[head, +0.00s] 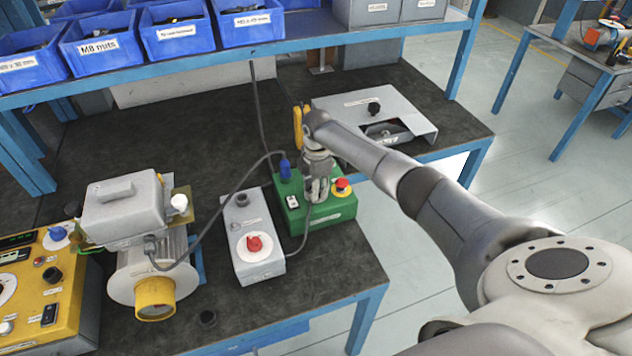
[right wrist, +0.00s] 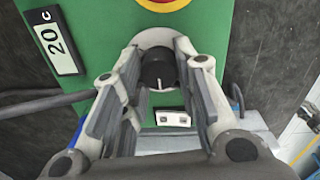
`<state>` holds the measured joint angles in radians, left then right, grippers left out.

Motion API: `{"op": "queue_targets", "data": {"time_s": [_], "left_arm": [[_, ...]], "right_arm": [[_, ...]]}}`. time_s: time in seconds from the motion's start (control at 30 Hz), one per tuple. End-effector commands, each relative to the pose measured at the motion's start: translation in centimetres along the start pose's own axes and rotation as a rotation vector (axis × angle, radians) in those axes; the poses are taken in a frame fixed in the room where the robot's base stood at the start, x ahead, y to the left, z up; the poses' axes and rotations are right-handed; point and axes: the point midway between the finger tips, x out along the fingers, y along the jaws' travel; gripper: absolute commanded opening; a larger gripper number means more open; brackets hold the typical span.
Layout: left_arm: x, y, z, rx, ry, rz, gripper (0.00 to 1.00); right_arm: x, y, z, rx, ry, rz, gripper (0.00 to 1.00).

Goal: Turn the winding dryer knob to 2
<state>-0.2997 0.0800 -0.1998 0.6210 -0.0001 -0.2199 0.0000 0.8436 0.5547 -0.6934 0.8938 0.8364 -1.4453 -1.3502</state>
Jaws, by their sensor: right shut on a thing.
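In the right wrist view the display (right wrist: 53,42) reads 20 C. The black knob (right wrist: 157,70) sits between my right fingers on a pale round dial. A faint light mark shows on its lower side; no numbers are legible. My right gripper (right wrist: 160,82) points down over the box and is shut on the knob. In the head view my gripper hides the knob. My left gripper is not in view.
A grey box with a red knob (head: 254,243) stands just left of the green box. A motor (head: 150,265) and a yellow panel (head: 50,300) are farther left. A grey cover (head: 350,102) lies behind. A cable (head: 222,205) crosses the bench. Blue bins (head: 100,45) line the shelf.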

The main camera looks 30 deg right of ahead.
Motion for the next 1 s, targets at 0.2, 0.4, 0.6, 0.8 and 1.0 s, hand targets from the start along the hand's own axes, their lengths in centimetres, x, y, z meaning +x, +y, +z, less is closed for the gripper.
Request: {"op": "queue_targets", "data": {"time_s": [0.2,0.4,0.6,0.8,1.0], "left_arm": [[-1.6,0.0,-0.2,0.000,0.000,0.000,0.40],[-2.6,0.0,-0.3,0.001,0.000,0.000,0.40],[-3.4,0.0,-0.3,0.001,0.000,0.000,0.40],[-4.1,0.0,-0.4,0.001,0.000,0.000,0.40],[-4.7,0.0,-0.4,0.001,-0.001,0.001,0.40]], "right_arm": [[-0.2,0.0,-0.2,0.206,-0.006,-0.002,0.04],[-0.2,0.0,-0.2,0.395,-0.016,-0.002,0.04],[-0.1,0.1,-0.3,0.585,-0.024,-0.002,0.04],[-0.1,0.1,-0.3,0.775,-0.033,-0.002,0.04],[-0.1,0.2,-0.3,0.965,-0.041,-0.002,0.04]]}}
